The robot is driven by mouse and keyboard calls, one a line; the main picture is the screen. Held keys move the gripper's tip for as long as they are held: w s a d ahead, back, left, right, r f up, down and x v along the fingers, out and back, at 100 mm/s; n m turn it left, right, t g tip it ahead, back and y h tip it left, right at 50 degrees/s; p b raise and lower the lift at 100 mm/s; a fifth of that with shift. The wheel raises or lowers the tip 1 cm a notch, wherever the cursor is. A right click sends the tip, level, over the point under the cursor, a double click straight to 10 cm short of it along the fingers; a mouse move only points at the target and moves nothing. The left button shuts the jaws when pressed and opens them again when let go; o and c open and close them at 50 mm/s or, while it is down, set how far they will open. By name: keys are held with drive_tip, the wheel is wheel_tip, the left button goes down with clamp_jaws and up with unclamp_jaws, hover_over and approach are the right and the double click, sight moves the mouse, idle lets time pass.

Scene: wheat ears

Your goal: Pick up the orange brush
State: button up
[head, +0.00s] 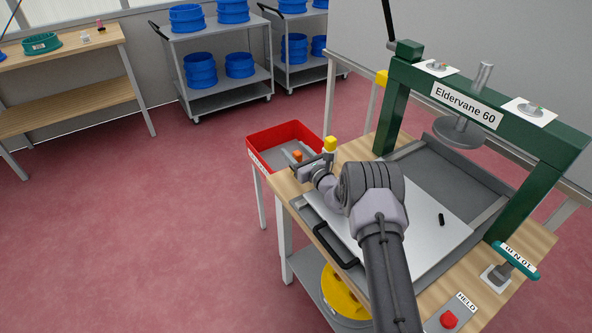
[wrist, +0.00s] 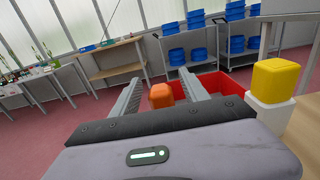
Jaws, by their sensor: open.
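The orange brush shows only as a small orange block (head: 298,156), seen against the red tray (head: 262,138) just beyond my gripper. The rest of the brush is hidden or too small to make out. In the wrist view the orange part (wrist: 160,96) appears between my two grey fingers, nearer the left one, with a gap to the right one. My gripper (head: 306,166) is open, at the table's far left corner by the tray. It also shows in the wrist view (wrist: 160,78). I cannot tell how deep between the fingers the orange part lies.
A yellow block (wrist: 274,80) on a white base stands close right of my gripper. A green press frame (head: 470,100) stands over the wooden table. A pale plate (head: 425,248) with a black handle and a small black piece lies below. Carts with blue rings stand behind.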

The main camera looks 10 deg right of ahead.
drive_tip(key=shift+w+a, duration=0.3)
drive_tip(key=shift+w, duration=0.35)
clamp_jaws()
